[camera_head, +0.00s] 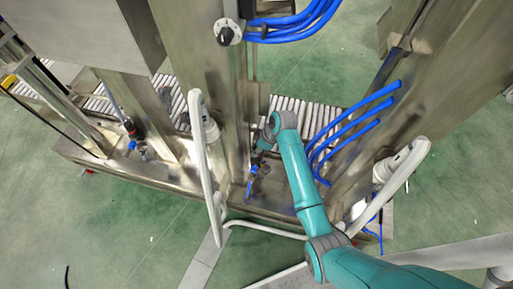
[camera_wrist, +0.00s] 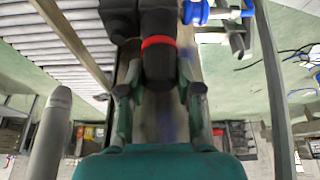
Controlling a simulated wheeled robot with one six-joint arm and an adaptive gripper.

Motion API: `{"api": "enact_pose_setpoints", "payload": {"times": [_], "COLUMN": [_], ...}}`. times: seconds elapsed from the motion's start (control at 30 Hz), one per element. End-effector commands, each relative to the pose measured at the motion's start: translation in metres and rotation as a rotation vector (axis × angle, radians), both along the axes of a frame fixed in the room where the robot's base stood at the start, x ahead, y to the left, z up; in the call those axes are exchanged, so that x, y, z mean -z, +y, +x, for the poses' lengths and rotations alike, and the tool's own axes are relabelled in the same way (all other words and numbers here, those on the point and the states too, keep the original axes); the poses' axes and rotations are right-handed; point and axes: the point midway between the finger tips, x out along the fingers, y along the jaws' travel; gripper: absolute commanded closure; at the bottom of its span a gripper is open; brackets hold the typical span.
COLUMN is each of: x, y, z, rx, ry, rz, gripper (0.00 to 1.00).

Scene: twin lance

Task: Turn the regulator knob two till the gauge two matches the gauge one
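In the wrist view a black regulator knob (camera_wrist: 158,62) with a red ring shows at top centre, with a blue fitting (camera_wrist: 196,12) beside it. My gripper (camera_wrist: 159,92) has a finger on each side of the knob's near end; gaps seem to show between the fingers and the knob. In the head view my gripper (camera_head: 262,146) is at the lower frame of the machine, just above a blue fitting (camera_head: 252,181). Another regulator (camera_head: 131,130) with blue parts stands on the frame to the left. I cannot make out either gauge's face or reading.
Pale curved handles (camera_head: 205,165) and (camera_head: 395,180) stand on either side of my arm. Blue hoses (camera_head: 350,125) run along the right steel post. A roller conveyor (camera_head: 300,112) lies behind.

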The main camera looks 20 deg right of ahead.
Motion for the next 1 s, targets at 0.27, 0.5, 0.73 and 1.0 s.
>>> {"api": "enact_pose_setpoints", "payload": {"times": [0.27, 0.5, 0.73, 1.0], "x": [0.0, 0.0, 0.0001, 0.0001], "y": [0.0001, 0.0005, 0.0009, 0.0008], "z": [0.0, -0.0002, -0.0003, -0.0003], "rx": [0.01, 0.104, 0.262, 0.432], "ry": [0.0, -0.001, -0.001, -0.001], "rz": [0.0, 0.001, 0.0, 0.0], "gripper": [1.0, 1.0, 1.0, 1.0]}}
